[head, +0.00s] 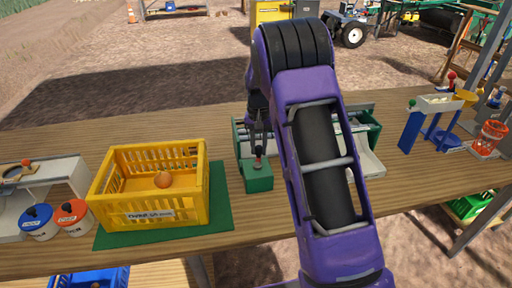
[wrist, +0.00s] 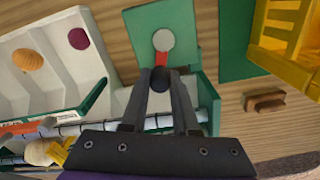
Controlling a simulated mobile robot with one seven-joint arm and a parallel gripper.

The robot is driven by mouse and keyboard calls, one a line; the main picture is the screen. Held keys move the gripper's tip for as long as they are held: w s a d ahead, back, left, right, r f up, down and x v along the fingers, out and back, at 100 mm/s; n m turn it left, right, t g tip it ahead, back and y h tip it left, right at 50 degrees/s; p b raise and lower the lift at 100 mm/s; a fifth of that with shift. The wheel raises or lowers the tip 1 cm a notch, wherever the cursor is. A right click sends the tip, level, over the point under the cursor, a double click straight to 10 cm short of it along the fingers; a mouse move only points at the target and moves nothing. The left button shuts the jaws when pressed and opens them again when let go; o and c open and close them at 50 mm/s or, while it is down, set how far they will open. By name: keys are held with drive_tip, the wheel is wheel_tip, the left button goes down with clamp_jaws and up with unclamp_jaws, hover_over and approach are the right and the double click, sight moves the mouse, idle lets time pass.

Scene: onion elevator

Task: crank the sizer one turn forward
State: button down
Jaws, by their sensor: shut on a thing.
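The sizer (head: 362,128) is a green and white machine with metal rollers, partly hidden behind my purple arm. Its crank sits on a green box (head: 258,179) at the front left of the machine. In the wrist view, the crank is a red bar (wrist: 162,57) with a round grey hub (wrist: 164,40) at one end and a black knob (wrist: 160,80) at the other. My gripper (wrist: 161,74) points down and is shut on the black knob; it also shows above the green box in the head view (head: 258,150).
A yellow crate (head: 150,212) with an onion (head: 163,180) stands on a green mat left of the crank. A white tray (wrist: 55,75) holds a tan onion and a purple one. Blue and orange tubs stand far left; a blue stand (head: 411,130) stands right.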

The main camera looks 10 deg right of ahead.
drive_tip(key=shift+s+a+f, duration=0.1)
drive_tip(key=shift+s+f, duration=0.05)
drive_tip(key=shift+s, duration=0.15)
drive_tip(key=shift+s+d, duration=0.25)
drive_tip(key=shift+d, duration=0.2)
drive_tip(key=shift+s, duration=0.1)
drive_tip(key=shift+s+d, duration=0.35)
drive_tip(key=shift+s, duration=0.15)
idle(0.3)
